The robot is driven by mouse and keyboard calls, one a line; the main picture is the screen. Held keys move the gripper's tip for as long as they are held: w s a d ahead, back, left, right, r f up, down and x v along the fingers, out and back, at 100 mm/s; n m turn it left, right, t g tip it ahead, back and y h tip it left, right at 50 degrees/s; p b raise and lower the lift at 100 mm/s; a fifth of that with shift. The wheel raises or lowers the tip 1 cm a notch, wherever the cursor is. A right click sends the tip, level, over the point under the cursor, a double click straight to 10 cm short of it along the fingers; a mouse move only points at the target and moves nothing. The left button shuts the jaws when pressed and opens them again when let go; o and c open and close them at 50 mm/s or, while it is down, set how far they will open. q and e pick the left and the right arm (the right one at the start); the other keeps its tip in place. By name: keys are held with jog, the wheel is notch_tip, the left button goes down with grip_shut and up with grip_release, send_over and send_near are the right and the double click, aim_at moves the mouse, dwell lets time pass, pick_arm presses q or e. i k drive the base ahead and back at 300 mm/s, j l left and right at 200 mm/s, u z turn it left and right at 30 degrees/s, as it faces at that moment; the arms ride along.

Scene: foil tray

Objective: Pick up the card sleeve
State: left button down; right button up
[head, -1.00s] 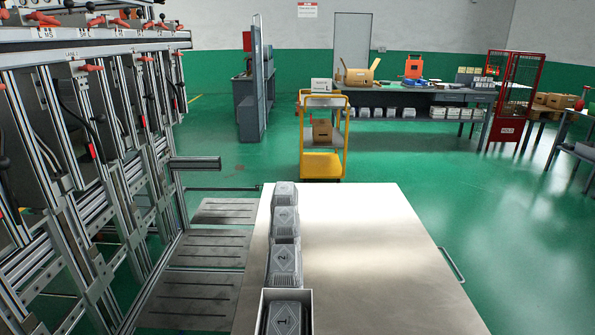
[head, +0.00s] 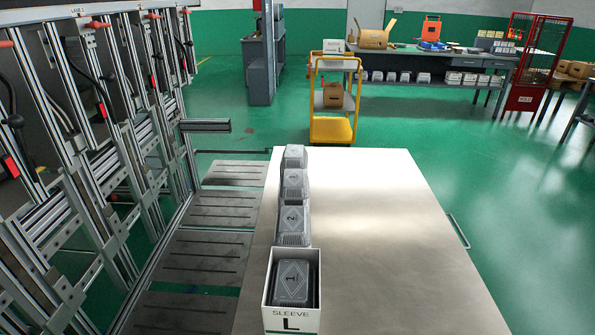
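A white card sleeve (head: 291,318) marked "SLEEVE L" stands at the near left part of the metal table. A dark grey lidded foil tray (head: 292,281) marked 1 sits inside its open top. Behind it a row of similar trays runs away from me along the table's left edge, the nearest one (head: 293,222) marked 2. The bottom of the sleeve is cut off by the picture's lower edge. Neither of my grippers shows in the head view.
The table top (head: 390,240) is bare to the right of the row. A metal frame rack (head: 100,150) with slotted plates (head: 208,209) stands to the left. A yellow trolley (head: 333,128) stands beyond the table on the green floor. A red cage (head: 530,65) is far right.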

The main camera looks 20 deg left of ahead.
aim_at(333, 47)
jog(key=l+z, duration=0.1)
jog(key=z, duration=0.65)
jog(key=i+l+z, duration=0.2)
jog(key=l, duration=0.2)
jog(key=i+l+z, duration=0.2)
jog(key=l, duration=0.25)
jog(key=i+l+z, duration=0.15)
jog(key=l, duration=0.25)
jog(key=i+l+z, duration=0.2)
jog(key=l, duration=0.15)
jog(key=i+l+z, duration=0.2)
jog(key=i, duration=0.25)
jog(key=i+l+z, duration=0.2)
jog(key=i, duration=0.25)
jog(key=i+l+z, duration=0.2)
jog(key=i, duration=0.25)
jog(key=i+j+u, duration=0.1)
jog(key=i+u, duration=0.15)
jog(key=u, duration=0.2)
jog(key=i+u, duration=0.25)
jog(key=u, duration=0.15)
jog(key=i+u, duration=0.25)
jog(key=u, duration=0.2)
jog(key=i+l+u, duration=0.2)
jog(key=u, duration=0.2)
jog(key=i+j+u, duration=0.2)
jog(key=i+u, duration=0.25)
jog(key=i, duration=0.3)
jog(key=i+u, duration=0.45)
jog(key=i, duration=3.15)
